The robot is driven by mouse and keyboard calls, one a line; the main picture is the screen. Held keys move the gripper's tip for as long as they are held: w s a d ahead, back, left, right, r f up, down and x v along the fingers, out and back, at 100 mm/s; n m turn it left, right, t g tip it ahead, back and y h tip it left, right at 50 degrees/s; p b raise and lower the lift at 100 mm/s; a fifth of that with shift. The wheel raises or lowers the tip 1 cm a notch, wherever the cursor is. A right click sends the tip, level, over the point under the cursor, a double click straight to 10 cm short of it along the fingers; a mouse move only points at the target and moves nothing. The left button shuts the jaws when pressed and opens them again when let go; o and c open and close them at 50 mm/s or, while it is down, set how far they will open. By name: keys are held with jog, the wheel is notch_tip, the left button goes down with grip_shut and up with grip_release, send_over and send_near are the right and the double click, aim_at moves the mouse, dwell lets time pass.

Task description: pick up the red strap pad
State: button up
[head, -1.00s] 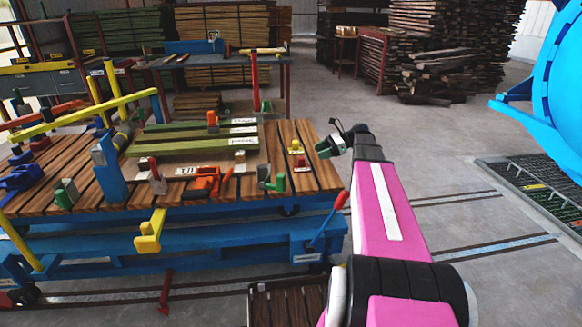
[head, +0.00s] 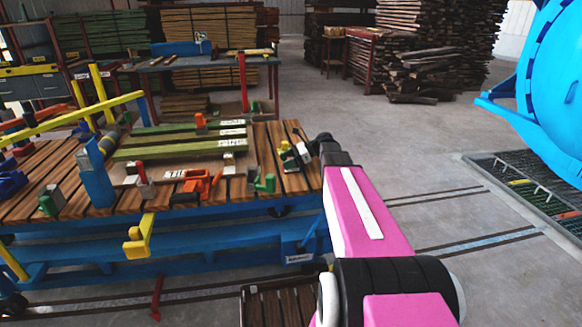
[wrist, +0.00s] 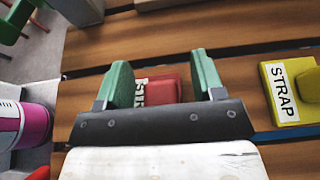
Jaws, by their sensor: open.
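The red strap pad (wrist: 167,89) lies on the wooden slats in the wrist view. Its white label is partly covered by the left finger, and its near side is hidden by the gripper body. My gripper (wrist: 160,70) is open, with one green finger to the left of the pad and one to the right. I cannot tell how far the fingertips reach down beside it. In the head view my gripper (head: 296,156) is low over the right end of the slatted cart, and the red pad cannot be made out there.
A yellow strap pad (wrist: 290,92) lies to the right of the red one in the wrist view. The slatted blue cart (head: 240,205) carries green boards (head: 175,152), an orange tool (head: 196,181) and several clamps. The blue autoclave (head: 550,90) stands at right, with open floor between.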

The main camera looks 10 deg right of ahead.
jog(key=c, duration=1)
jog(key=shift+r, duration=0.1)
